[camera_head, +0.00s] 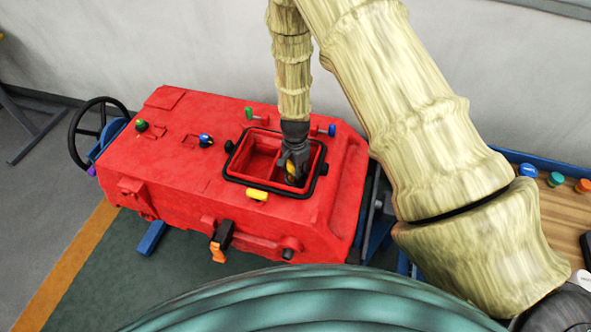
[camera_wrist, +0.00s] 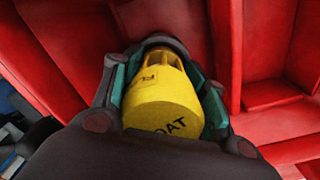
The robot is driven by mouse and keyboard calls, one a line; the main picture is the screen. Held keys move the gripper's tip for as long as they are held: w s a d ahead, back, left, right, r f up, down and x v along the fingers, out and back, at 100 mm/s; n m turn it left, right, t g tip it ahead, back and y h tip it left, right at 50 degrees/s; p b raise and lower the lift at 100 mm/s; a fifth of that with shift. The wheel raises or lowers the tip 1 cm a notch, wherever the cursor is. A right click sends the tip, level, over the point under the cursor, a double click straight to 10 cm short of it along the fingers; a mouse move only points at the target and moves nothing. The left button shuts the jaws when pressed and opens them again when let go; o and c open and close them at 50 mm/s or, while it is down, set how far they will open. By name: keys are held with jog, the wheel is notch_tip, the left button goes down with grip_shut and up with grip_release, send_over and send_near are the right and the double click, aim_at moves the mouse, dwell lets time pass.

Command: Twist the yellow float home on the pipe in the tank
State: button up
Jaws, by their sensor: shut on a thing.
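The yellow float (camera_wrist: 163,100) is between the fingers of my gripper (camera_wrist: 165,110) in the wrist view, with part of its lettering showing. My gripper is shut on it, with a finger along each side. In the head view my gripper (camera_head: 291,165) reaches down into the open hatch of the red tank (camera_head: 190,150), and a small bit of the yellow float (camera_head: 291,170) shows there. The pipe cannot be made out; the float and my gripper hide what lies beneath. I cannot tell how the float sits on it.
A black rim (camera_head: 234,179) frames the hatch, with red inner walls close around my gripper. A yellow handle (camera_head: 257,195), a green knob (camera_head: 249,113) and a blue knob (camera_head: 331,130) stand by the opening. A wooden bench (camera_head: 560,205) with coloured caps is at right.

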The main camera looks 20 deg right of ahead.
jog(key=shift+m, duration=0.3)
jog(key=m, duration=0.2)
jog(key=shift+m+p, duration=0.3)
jog(key=shift+f, duration=0.4)
dwell(0.6)
jog(key=shift+w+r, duration=0.15)
dwell(0.5)
jog(key=o, duration=1.1)
jog(key=shift+r, duration=0.1)
jog(key=o, duration=0.5)
